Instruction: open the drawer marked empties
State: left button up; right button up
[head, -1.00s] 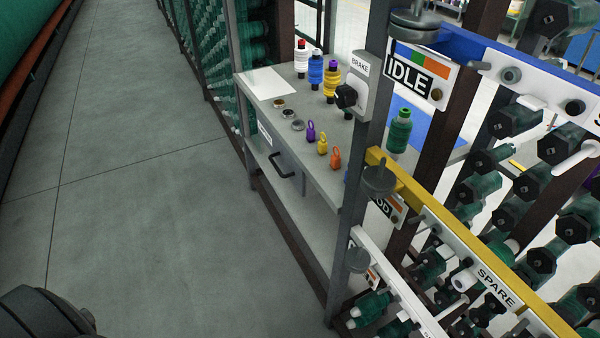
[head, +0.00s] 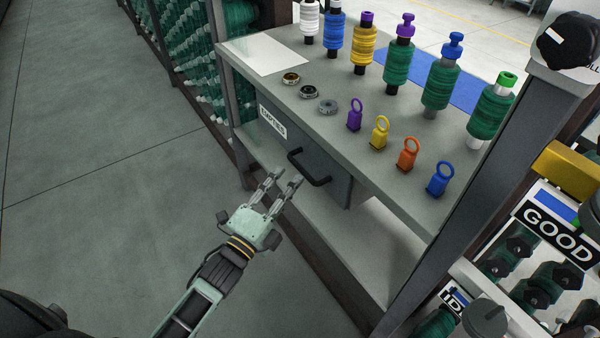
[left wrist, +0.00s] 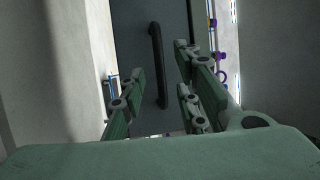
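The drawer marked EMPTIES (head: 322,165) is a dark grey front under the grey table top, and it looks shut. Its white label (head: 272,122) sits left of its black bar handle (head: 309,168). My left gripper (head: 279,183) is open and empty, just short of the handle, with its fingers pointing at it. In the left wrist view the handle (left wrist: 159,65) stands ahead between the two open fingers (left wrist: 160,95), apart from them. My right gripper is not in view.
The table top (head: 290,65) holds spools such as a yellow one (head: 363,45), metal rings (head: 308,92), coloured tags (head: 380,132) and a white sheet (head: 262,56). A grey post (head: 480,170) stands at right. The floor (head: 100,150) at left is clear.

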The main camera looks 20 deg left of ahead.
aim_at(300, 166)
pick_arm(q)
jog(key=x, duration=0.6)
jog(key=shift+f, duration=0.1)
grip_shut()
dwell(0.5)
